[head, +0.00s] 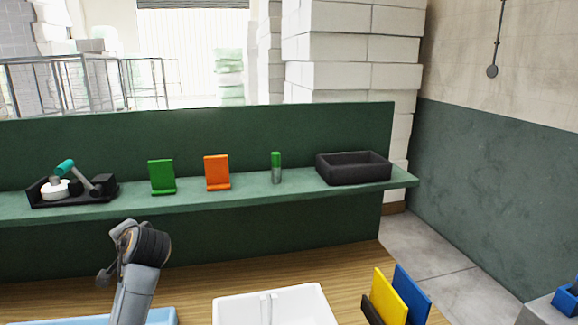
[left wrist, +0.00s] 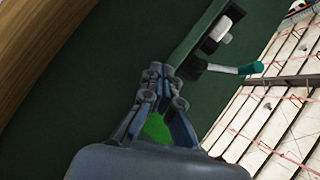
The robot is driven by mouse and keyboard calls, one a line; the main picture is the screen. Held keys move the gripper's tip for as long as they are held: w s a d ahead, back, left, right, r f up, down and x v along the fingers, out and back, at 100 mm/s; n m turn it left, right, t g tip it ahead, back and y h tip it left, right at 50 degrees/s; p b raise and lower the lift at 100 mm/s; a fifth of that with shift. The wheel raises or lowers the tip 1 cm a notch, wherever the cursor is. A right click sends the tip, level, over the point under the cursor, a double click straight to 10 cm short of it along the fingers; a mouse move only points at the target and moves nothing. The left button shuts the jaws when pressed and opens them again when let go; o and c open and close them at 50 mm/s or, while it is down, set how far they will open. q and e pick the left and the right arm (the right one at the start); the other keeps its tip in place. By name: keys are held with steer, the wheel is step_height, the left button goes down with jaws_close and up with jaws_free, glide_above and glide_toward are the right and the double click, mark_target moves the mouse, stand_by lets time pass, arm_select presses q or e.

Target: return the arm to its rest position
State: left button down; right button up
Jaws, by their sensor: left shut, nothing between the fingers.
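My left arm (head: 137,270) rises in front of the green shelf in the head view, near the left of the wooden counter. My left gripper (left wrist: 160,72) shows in the left wrist view. Its fingers are together and hold nothing. A bright green patch (left wrist: 155,128) shows behind the fingers, mostly hidden by them; I cannot tell for sure what it is. My right gripper is in neither view.
The shelf (head: 230,196) holds a black tray (head: 75,201) with a teal-handled tool, green (head: 162,177) and orange (head: 217,172) stands, a green-topped tube (head: 276,167) and a dark bin (head: 353,168). Below are a white basin (head: 240,308) and yellow and blue panels (head: 390,297).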

arm_select(q)
steer(key=s+d+f+n+g+h, duration=0.1)
steer(key=s+d+f+h, duration=0.3)
steer(key=s+f, duration=0.6)
steer(key=s+d+f+g+h, duration=0.1)
steer(key=s+d+f+h, duration=0.1)
steer(key=s+d+f, duration=0.8)
steer(key=s+d+f+n+g+h, duration=0.1)
steer(key=s+d+f+g+h, duration=0.2)
steer(key=s, duration=0.7)
steer(key=s+d+f+n+g+h, duration=0.1)
steer(key=s+d+f+n, duration=0.1)
steer(key=s+f, duration=0.65)
steer(key=s+f+g+b, duration=0.1)
steer(key=s+f, duration=0.1)
steer(key=f, duration=1.1)
steer(key=s+f+b, duration=0.1)
steer(key=s+f, duration=0.1)
steer(key=f, duration=1.1)
steer(key=s+a+f+g+b, duration=0.1)
steer(key=s+a+f, duration=0.1)
steer(key=s+f, duration=1.4)
steer(key=shift+s+a+f+m+g+b, duration=0.2)
steer(key=shift+s+f+m+g+b, duration=0.15)
steer(key=shift+f, duration=0.4)
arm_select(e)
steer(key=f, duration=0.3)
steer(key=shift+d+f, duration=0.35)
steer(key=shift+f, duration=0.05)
